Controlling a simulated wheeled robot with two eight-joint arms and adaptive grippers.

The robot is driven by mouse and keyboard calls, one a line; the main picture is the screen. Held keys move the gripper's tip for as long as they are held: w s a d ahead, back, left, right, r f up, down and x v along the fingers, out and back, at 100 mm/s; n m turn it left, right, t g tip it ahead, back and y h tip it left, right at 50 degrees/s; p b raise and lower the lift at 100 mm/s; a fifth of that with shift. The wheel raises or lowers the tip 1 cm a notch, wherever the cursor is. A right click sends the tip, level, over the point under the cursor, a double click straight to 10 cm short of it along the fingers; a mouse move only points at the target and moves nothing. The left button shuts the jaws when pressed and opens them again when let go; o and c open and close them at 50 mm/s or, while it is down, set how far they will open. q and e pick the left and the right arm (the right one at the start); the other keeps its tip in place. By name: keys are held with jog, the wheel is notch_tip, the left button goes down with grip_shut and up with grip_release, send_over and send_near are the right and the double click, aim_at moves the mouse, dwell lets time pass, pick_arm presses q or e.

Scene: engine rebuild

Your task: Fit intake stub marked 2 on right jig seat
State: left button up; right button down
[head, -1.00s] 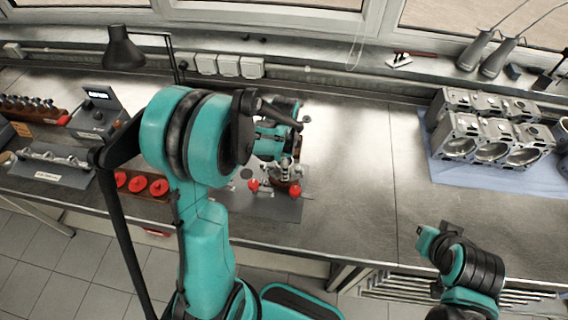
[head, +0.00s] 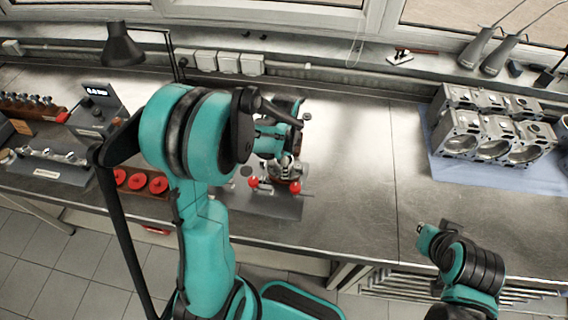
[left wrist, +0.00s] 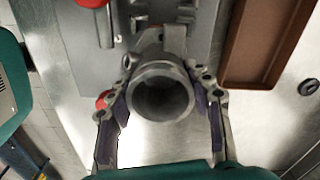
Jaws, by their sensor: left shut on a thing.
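My left gripper (head: 286,165) is over the grey jig plate (head: 270,206) on the bench. In the left wrist view, the left gripper (left wrist: 163,80) is shut on a grey metal intake stub (left wrist: 160,68), with one finger on each side. The stub's round open bore faces the camera. The jig plate (left wrist: 185,14) lies beyond it. No mark on the stub is readable. The arm and stub hide the seat, so I cannot tell whether the stub touches it. My right gripper (head: 428,238) is low at the right, before the bench edge; its jaws are unclear.
Red knobs (head: 295,187) stand at the jig. A brown tray (left wrist: 262,45) lies close beside it in the left wrist view. A holder with red caps (head: 158,185) is left of the jig. Engine blocks (head: 490,130) sit at right. The bench between is clear.

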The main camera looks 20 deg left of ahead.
pick_arm(q)
jog(key=shift+f+b, duration=0.8)
jog(key=shift+b, duration=0.1)
dwell(0.8)
jog(key=shift+f+b, duration=0.15)
jog(key=shift+b, duration=0.2)
dwell(0.9)
jog(key=o, duration=1.5)
jog(key=shift+r+p, duration=2.7)
jog(key=shift+r, duration=1.1)
